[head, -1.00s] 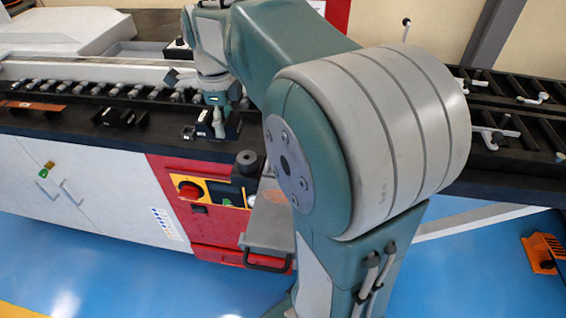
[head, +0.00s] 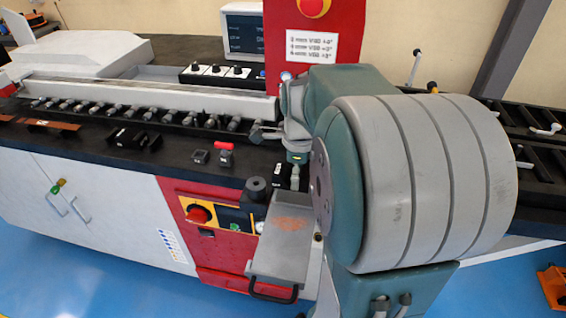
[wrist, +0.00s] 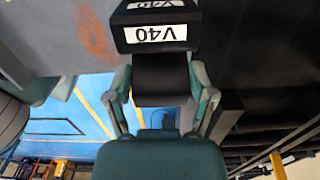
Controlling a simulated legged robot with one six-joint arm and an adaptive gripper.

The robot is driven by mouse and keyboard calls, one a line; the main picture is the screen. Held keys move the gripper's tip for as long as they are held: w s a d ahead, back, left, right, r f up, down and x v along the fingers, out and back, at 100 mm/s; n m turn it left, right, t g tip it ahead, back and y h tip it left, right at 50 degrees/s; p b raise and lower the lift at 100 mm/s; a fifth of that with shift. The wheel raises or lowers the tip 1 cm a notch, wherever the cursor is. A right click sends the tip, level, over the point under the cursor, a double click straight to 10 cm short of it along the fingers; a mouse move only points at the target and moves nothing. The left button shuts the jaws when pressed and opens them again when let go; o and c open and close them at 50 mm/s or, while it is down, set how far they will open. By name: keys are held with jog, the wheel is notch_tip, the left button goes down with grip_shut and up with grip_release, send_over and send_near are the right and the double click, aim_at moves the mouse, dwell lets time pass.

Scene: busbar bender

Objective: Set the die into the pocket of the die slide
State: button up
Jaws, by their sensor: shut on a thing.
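My gripper (head: 295,180) hangs over the dark bench top, just behind the die slide. In the wrist view my gripper (wrist: 163,88) is shut on the die (wrist: 160,18), a black block with white "V40" labels, its fingers on either side of its dark narrower part. In the head view the die (head: 279,172) is small and partly hidden. The die slide (head: 275,258) is a grey plate with a reddish patch and a dark front handle; it also shows at upper left in the wrist view (wrist: 40,30). I cannot make out its pocket.
A black round post (head: 256,188) stands left of the slide. Black blocks (head: 130,139) and a red-topped piece (head: 225,154) sit on the bench to the left. A row of rollers (head: 130,112) runs behind. A red panel (head: 315,45) rises behind my arm.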

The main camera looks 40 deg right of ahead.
aim_at(301, 197)
jog(key=shift+s+d+f, duration=0.2)
jog(key=shift+d+f, duration=0.1)
jog(key=shift+f, duration=0.1)
jog(key=shift+s+d+f, duration=0.1)
jog(key=shift+d+f, duration=0.1)
jog(key=shift+f, duration=1.55)
jog(key=shift+f, duration=0.1)
jog(key=o, duration=1.3)
jog(key=shift+c, duration=0.2)
jog(key=shift+a, duration=0.1)
